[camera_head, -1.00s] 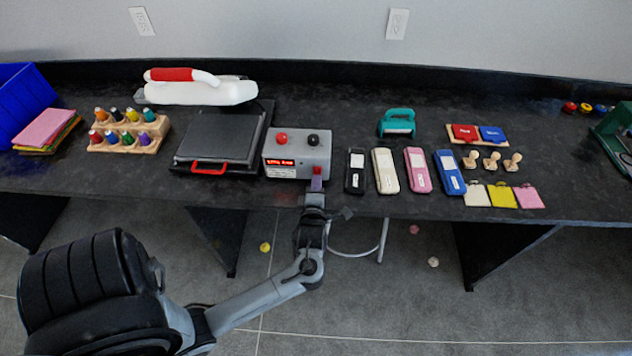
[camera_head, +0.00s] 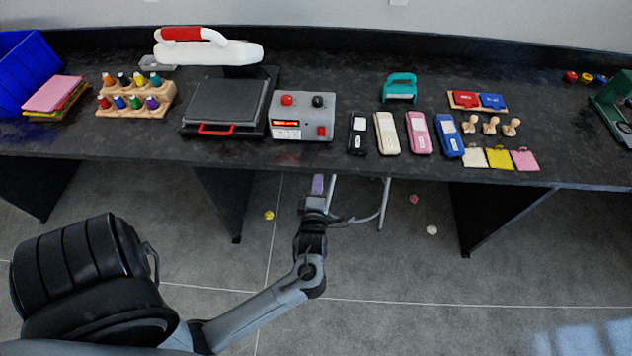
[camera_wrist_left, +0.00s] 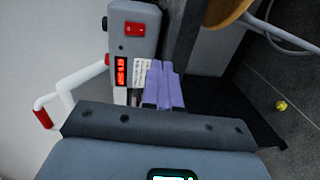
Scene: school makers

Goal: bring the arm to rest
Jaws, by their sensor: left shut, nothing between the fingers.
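My left gripper (camera_head: 318,184) is in front of the table's front edge in the head view, below the control box and apart from it. Its purple fingers are shut with nothing between them. They also show in the left wrist view (camera_wrist_left: 163,85). The grey control box (camera_head: 303,118) has a red knob, a black knob and a lit red display; it also shows in the left wrist view (camera_wrist_left: 134,45). My right gripper is in neither view.
The black table (camera_head: 350,170) holds a heat press (camera_head: 228,108), bottles in a wooden rack (camera_head: 135,108), several coloured handheld devices (camera_head: 419,133), stampers (camera_head: 490,125) and a blue bin (camera_head: 25,75). Open floor lies in front, with small crumpled bits on it.

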